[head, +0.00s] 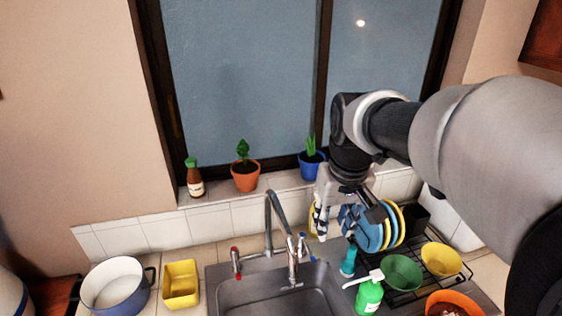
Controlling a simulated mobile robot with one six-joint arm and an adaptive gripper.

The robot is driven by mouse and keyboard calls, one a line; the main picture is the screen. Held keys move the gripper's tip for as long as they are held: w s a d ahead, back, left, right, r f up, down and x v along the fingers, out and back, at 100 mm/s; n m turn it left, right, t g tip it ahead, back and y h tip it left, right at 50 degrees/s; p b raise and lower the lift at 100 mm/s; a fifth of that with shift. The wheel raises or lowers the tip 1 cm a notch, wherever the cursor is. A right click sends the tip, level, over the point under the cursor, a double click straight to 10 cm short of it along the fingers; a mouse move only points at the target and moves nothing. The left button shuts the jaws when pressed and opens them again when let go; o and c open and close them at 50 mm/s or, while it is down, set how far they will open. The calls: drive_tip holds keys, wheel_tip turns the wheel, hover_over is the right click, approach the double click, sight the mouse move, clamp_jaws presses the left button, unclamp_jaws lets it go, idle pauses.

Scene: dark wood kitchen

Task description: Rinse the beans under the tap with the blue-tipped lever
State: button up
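The tap (280,235) is a tall metal spout over the sink (270,298). Its blue-tipped lever (302,243) stands to the right of the spout and its red-tipped lever (236,262) to the left. My gripper (348,222) hangs behind and to the right of the blue-tipped lever, in front of the rack's plates in the picture. Its fingers look spread apart, and I see nothing held between them. An orange bowl (434,300) at the bottom right edge holds something reddish brown, perhaps the beans; it is partly cut off.
A green soap bottle (369,297), a teal bottle (348,262) and a brush (363,279) stand right of the sink. A dish rack (443,287) holds plates and bowls. A white pot (115,287) and yellow container (181,285) stand left. Plants line the sill.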

drive_tip(key=w+f+g+p, duration=0.15)
drive_tip(key=w+f, duration=0.25)
drive_tip(key=w, duration=0.6)
drive_tip(key=n+p, duration=0.1)
drive_tip(key=p, duration=0.2)
hover_over(311, 251)
wheel_tip(311, 251, down, 6)
drive_tip(key=shift+g, duration=0.35)
wheel_tip(311, 251, down, 18)
drive_tip(key=shift+a+f+b, duration=0.1)
drive_tip(key=shift+a+b, duration=0.05)
drive_tip(key=shift+b, duration=0.95)
clamp_jaws()
